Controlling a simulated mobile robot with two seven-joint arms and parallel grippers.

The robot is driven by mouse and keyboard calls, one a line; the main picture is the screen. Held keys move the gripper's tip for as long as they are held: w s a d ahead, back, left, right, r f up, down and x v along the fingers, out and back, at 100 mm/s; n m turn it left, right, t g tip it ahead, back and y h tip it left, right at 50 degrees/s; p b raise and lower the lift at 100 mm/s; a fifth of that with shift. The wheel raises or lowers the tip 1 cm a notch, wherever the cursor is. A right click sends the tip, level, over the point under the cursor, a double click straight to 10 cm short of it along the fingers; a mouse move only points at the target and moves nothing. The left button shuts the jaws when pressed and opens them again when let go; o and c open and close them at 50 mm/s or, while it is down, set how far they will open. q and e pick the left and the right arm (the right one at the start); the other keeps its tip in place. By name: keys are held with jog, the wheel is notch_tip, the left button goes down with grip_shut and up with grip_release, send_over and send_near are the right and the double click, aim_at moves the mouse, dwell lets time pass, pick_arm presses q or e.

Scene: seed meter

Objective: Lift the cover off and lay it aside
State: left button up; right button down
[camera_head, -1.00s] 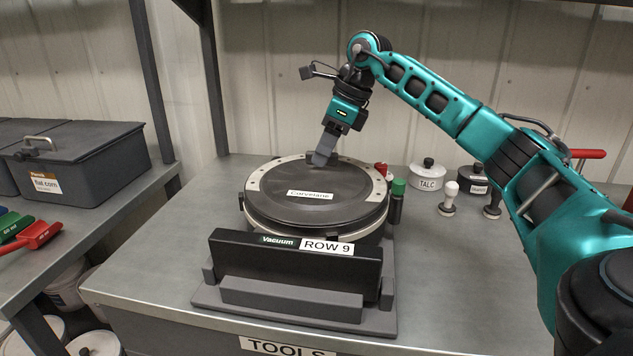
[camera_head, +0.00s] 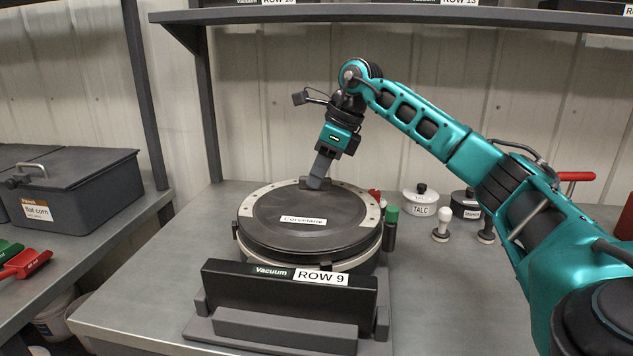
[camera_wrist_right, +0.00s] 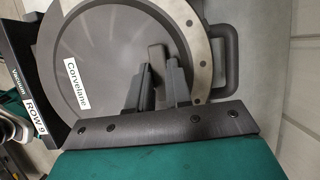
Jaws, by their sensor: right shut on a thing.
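The cover is a dark round disc (camera_head: 275,228) with a white "Corvelane" label, seated flat on the round seed meter housing (camera_head: 345,264). It also shows in the right wrist view (camera_wrist_right: 105,42). A pale metal band with holes (camera_head: 366,206) runs along its rim. My right gripper (camera_head: 315,184) reaches down to the cover's far part. In the right wrist view its fingers (camera_wrist_right: 157,78) are shut on the cover's small grey handle (camera_wrist_right: 156,56), which they partly hide. No clear gap shows under the cover. My left gripper is out of view.
A "ROW 9" panel (camera_head: 230,280) stands in front of the meter. A green-capped bottle (camera_head: 391,226) stands close at its right. A talc tin (camera_head: 420,203) and stampers (camera_head: 442,225) stand further right. Bare bench (camera_head: 140,270) lies left; a grey box (camera_head: 90,185) sits beyond.

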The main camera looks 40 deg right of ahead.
pick_arm(q)
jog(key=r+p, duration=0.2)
jog(key=p, duration=0.1)
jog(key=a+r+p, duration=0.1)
jog(key=p, duration=0.1)
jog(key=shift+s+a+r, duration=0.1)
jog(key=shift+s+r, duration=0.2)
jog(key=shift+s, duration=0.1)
pick_arm(e)
notch_tip(320, 180, up, 20)
jog(key=shift+f, duration=0.2)
jog(key=shift+f, duration=0.1)
